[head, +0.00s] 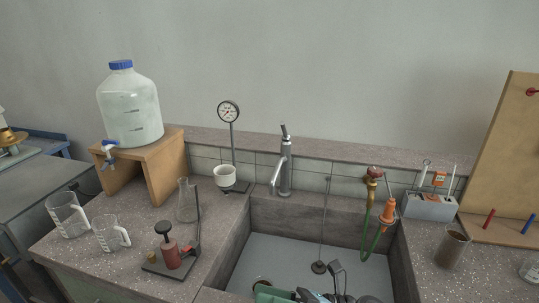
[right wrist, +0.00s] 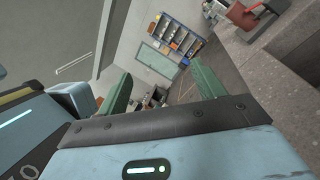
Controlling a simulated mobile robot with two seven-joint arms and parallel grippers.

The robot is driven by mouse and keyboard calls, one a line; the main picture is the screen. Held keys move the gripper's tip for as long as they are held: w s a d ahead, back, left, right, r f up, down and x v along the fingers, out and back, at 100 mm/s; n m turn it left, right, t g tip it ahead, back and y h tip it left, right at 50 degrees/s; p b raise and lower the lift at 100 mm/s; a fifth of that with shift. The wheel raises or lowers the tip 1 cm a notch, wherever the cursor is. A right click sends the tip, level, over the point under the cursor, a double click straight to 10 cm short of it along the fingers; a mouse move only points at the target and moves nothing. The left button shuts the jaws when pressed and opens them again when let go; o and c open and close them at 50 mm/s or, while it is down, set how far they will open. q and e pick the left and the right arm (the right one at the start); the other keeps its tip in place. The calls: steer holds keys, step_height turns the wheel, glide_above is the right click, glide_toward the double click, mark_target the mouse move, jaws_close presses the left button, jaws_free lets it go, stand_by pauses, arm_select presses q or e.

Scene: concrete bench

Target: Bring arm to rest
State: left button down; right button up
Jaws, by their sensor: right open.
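My right gripper (right wrist: 161,74) is open in the right wrist view. Its two green fingers stand wide apart with nothing between them. In the head view only part of my right gripper and arm (head: 300,294) shows, at the bottom edge, in front of the sink (head: 290,250). My left gripper does not show in either view.
A red and black press (head: 172,255), a flask (head: 187,203) and measuring jugs (head: 108,236) stand left of the sink. The tap (head: 284,165) rises behind it. A brown-filled beaker (head: 453,246) and a pegboard (head: 512,150) stand right. A shelf (right wrist: 177,43) shows far off.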

steer(key=s+d+f+m+t+h+p, duration=0.15)
steer(key=d+f+m+t+h, duration=0.25)
steer(key=m, duration=0.5)
steer(key=s+d+f+m+t+h, duration=0.25)
steer(key=f+m+t+h, duration=0.2)
steer(key=m, duration=0.55)
steer(key=s+d+f+m+t+h, duration=0.1)
steer(key=d+f+m+t+h, duration=0.35)
steer(key=m, duration=0.45)
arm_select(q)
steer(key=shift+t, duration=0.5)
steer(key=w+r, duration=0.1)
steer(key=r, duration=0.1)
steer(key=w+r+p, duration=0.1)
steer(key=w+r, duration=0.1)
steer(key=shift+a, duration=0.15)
arm_select(e)
steer(key=s+d+f+m+g+h, duration=0.2)
steer(key=s+f+m, duration=0.4)
steer(key=s, duration=0.4)
steer(key=s+d+f+m+g+h, duration=0.3)
steer(key=s+d+f+m+g, duration=0.2)
steer(key=s, duration=0.5)
step_height(320, 180, down, 2)
steer(key=shift+s+d+f+m, duration=0.15)
steer(key=shift+s+d+m, duration=0.1)
steer(key=shift+d+m, duration=0.7)
steer(key=shift+d, duration=0.1)
